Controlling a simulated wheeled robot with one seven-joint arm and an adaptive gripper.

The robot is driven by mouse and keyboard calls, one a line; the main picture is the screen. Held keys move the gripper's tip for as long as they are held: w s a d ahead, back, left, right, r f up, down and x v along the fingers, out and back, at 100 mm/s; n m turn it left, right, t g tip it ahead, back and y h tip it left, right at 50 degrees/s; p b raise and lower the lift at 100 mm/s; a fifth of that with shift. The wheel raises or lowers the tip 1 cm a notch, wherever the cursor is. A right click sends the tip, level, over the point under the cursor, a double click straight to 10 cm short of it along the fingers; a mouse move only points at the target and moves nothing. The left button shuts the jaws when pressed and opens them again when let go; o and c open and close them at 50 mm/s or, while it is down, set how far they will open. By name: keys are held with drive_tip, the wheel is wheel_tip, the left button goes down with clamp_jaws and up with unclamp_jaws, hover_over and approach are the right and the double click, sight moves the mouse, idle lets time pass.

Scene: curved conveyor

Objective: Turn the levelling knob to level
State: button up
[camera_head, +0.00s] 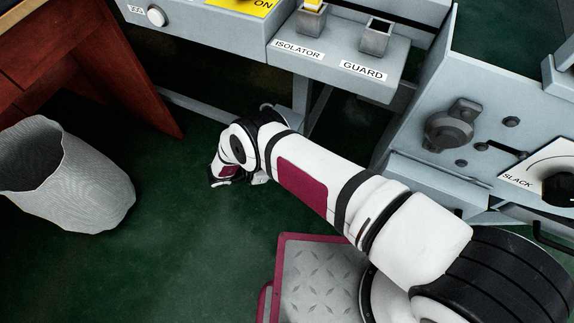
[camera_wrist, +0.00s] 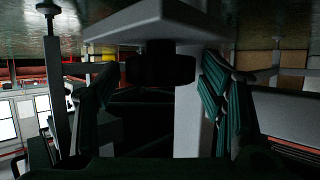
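In the wrist view a dark, lobed knob (camera_wrist: 160,66) sits against a pale grey plate (camera_wrist: 155,22) beside an upright grey post (camera_wrist: 188,130). I take it to be the levelling knob; no marking on it is readable. My gripper (camera_wrist: 160,95) is open, with one green-padded finger to the left of the knob and one to the right, apart from it. In the head view my arm reaches down and left to near the floor by the machine's legs. My fingertips and the knob are hidden there.
A wastebasket (camera_head: 65,175) and a reddish wooden desk (camera_head: 85,70) stand at left. A grey panel (camera_head: 335,60) labelled ISOLATOR and GUARD hangs above my arm. Another dark knob (camera_head: 556,186), by a SLACK label, is at right. Green floor (camera_head: 180,240) is clear at lower left.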

drive_tip(key=v, duration=1.2)
drive_tip(key=shift+r, duration=0.1)
drive_tip(key=shift+s, duration=0.1)
idle(0.4)
